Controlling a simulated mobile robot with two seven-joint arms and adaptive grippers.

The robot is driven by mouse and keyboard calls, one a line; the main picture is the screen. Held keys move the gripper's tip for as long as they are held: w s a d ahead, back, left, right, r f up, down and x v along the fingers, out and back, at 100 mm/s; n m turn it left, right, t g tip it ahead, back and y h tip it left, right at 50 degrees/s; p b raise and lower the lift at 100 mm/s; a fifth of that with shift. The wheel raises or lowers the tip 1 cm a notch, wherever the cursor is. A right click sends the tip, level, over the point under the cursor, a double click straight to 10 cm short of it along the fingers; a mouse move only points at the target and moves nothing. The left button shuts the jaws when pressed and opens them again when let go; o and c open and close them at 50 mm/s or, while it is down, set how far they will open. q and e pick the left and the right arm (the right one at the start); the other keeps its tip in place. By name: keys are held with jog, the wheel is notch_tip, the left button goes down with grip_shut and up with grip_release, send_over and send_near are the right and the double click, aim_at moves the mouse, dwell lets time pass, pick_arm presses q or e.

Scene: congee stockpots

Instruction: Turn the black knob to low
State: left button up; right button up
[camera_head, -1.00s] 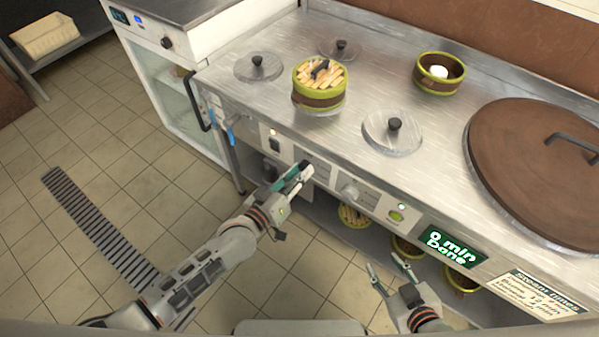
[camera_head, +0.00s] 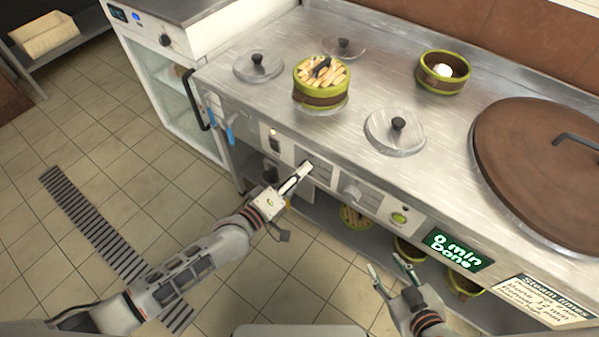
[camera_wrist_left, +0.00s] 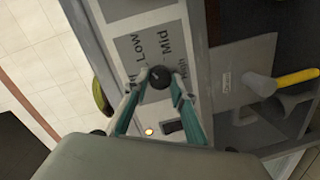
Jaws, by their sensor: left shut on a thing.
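The black knob (camera_wrist_left: 159,77) sits on a grey label plate (camera_wrist_left: 128,48) on the stove's front panel. "Low", "Mid" and another partly hidden word are readable around it in the left wrist view. My left gripper (camera_wrist_left: 160,82) has its two fingers closed on opposite sides of the knob. In the head view my left gripper (camera_head: 300,175) reaches the front panel and hides most of the knob. Which setting the knob points to cannot be told. My right gripper (camera_head: 392,267) is open and empty, below the panel to the right.
A green display (camera_head: 457,250) reads "0 min". Steamer baskets (camera_head: 321,90), lids (camera_head: 395,132) and a large brown lid (camera_head: 545,160) occupy the stove top.

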pick_arm(q)
jog(key=shift+w+r, duration=0.1)
dwell(0.3)
jog(key=o, duration=1.1)
jog(key=v, duration=1.2)
pick_arm(e)
jog(key=shift+s+f, duration=0.15)
